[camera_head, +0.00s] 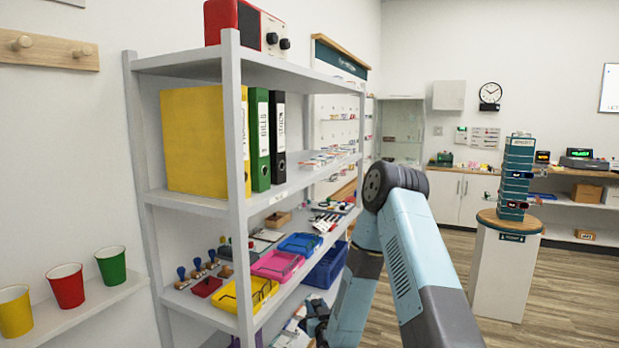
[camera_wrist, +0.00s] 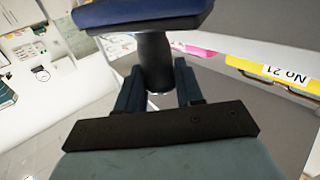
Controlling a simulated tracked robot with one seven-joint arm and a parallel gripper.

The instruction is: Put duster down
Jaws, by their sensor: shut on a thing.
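In the wrist view, my gripper (camera_wrist: 158,84) is shut on a black upright handle (camera_wrist: 154,62). A broad dark blue head (camera_wrist: 140,14) sits at the far end of the handle; I take this piece to be the duster. The head is cut off by the top edge of the picture. In the head view, my arm reaches down beside the grey shelf unit (camera_head: 240,200). My gripper and the duster are not clear there.
The yellow tray (camera_wrist: 270,73) shows close by in the wrist view. Stamps (camera_head: 197,267) stand at left. Cups (camera_head: 66,286) stand on a wall ledge.

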